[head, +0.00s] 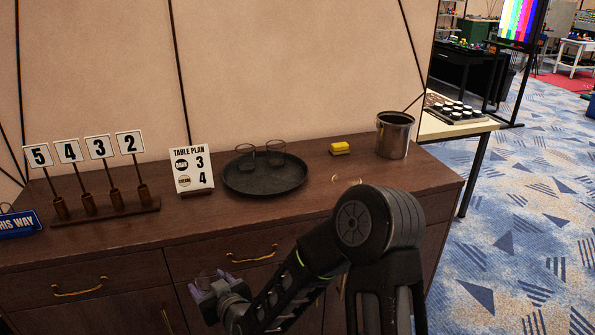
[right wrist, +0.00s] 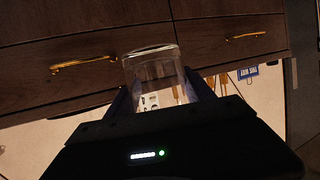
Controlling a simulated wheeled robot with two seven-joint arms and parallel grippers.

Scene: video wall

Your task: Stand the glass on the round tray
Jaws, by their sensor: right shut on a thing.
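My right gripper (head: 208,290) is shut on a clear glass (right wrist: 152,68), in front of the sideboard's drawers and below its top. The glass shows between the two fingers in the right wrist view; in the head view it is faint and small. The round tray (head: 264,187) is dark and lies on the sideboard top, beyond and above the gripper. Two clear glasses, a left one (head: 245,156) and a right one (head: 275,153), stand towards its back. The front of the tray is bare. My left gripper is not in view.
A pale rim, perhaps another glass (head: 346,179), shows behind my right arm. Drawer handles (head: 255,255) stick out near the gripper.

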